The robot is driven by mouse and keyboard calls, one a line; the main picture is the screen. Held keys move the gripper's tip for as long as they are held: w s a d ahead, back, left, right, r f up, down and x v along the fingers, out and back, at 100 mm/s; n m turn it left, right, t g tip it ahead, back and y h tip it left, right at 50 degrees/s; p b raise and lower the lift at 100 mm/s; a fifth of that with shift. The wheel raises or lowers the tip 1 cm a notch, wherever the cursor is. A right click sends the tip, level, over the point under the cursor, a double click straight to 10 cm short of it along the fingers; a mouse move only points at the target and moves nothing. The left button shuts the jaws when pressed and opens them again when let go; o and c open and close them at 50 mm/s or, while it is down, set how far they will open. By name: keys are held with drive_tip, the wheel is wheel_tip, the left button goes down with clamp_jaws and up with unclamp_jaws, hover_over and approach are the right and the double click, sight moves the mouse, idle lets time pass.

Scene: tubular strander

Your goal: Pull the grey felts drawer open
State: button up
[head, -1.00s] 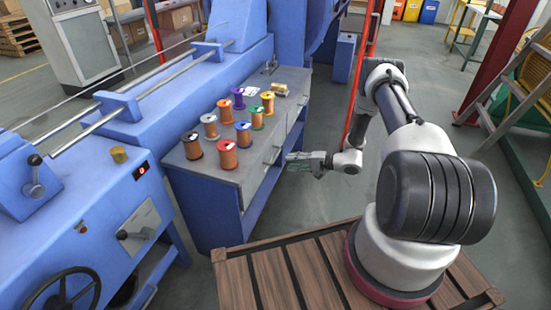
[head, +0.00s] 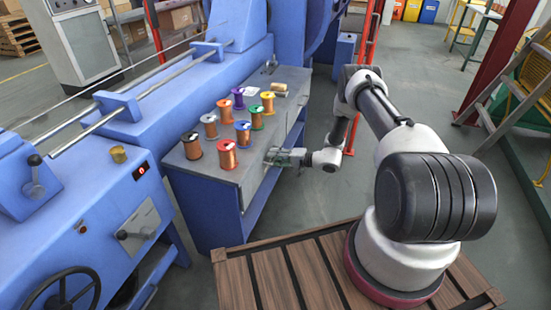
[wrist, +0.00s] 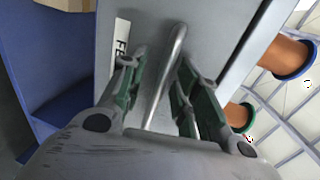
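The grey felts drawer (wrist: 205,22) fills the upper middle of the wrist view, with a white label (wrist: 121,45) starting "FE" and the rest hidden by a finger. Its metal bar handle (wrist: 173,58) stands between the two green-padded fingers of my gripper (wrist: 159,68). The fingers are apart, one on each side of the bar, and I see gaps beside it. In the head view my gripper (head: 284,157) is at the right side of the bench, against the drawer fronts. The drawer looks shut there, partly hidden by my gripper.
The grey bench top (head: 200,178) carries several wire spools, such as a copper one (head: 228,155) near its front edge. A blue strander (head: 90,180) stands on the left. A red post frame (head: 362,90) is behind my arm. The floor right of the bench is open.

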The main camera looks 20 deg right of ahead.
drive_tip(key=shift+c, duration=0.5)
clamp_jaws()
drive_tip(key=shift+d, duration=0.1)
drive_tip(key=f+v, duration=0.2)
drive_tip(key=v, duration=0.8)
drive_tip(key=f+v, duration=0.2)
drive_tip(key=v, duration=0.9)
drive_tip(key=shift+s+d, duration=0.45)
drive_tip(key=shift+s, duration=0.05)
drive_tip(key=shift+f, duration=0.15)
drive_tip(key=shift+o, duration=0.5)
unclamp_jaws()
